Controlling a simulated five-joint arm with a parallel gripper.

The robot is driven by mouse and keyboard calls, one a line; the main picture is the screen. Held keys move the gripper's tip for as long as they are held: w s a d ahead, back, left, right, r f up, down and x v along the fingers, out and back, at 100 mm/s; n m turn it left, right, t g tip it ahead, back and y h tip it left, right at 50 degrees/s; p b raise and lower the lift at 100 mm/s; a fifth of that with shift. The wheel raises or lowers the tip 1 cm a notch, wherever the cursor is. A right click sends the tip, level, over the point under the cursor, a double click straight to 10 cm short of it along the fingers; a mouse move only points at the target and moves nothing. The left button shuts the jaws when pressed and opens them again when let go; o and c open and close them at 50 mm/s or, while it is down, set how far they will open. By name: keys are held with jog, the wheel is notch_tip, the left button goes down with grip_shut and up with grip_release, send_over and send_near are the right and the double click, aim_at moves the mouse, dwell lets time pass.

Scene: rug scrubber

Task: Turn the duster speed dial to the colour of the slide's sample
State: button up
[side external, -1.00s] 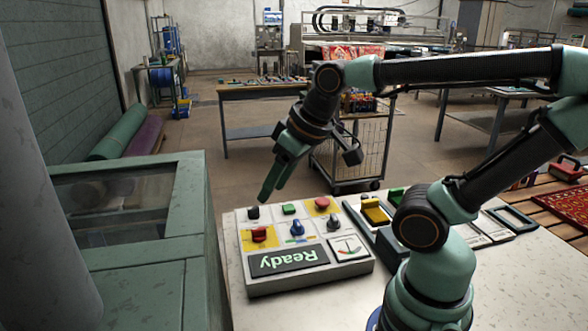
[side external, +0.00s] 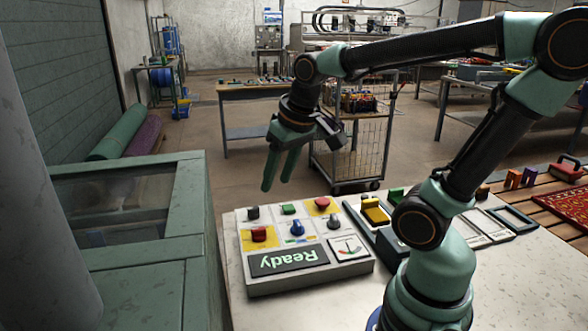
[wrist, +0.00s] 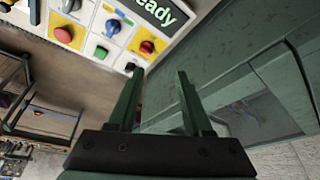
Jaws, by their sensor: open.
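The control panel (side external: 308,283) stands on the table with its "Ready" display (side external: 288,260) lit. A blue knob (side external: 297,228) with a small coloured scale beside it looks like the speed dial; it also shows in the wrist view (wrist: 113,27). I cannot read where it points. A yellow block (side external: 375,211) on a dark rail to the panel's right may be the slide; I cannot make out its sample. My gripper (side external: 278,185) is open and empty, above the panel's far edge and apart from the knobs. Its two fingers (wrist: 160,75) also show in the wrist view.
The panel also carries a red knob (side external: 259,234), a grey knob (side external: 333,221), a green button (side external: 289,208), a red button (side external: 322,203) and a black knob (side external: 253,212). A green block (side external: 397,195) is near the rail. A green cabinet (side external: 150,275) stands left.

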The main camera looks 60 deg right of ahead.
aim_at(298, 222)
jog(key=w+d+f+m+g, duration=0.1)
jog(key=d+f+m+g, duration=0.15)
jog(key=d, duration=0.35)
jog(key=w+d+f+m+g, duration=0.2)
jog(key=d+f+m, duration=0.2)
jog(key=d, duration=0.2)
jog(key=shift+t+y, duration=0.25)
jog(key=shift+y, duration=0.05)
jog(key=f, duration=1.1)
jog(key=shift+s+d+f, duration=0.1)
jog(key=shift+s+f, duration=0.1)
jog(key=shift+f, duration=0.2)
grip_shut()
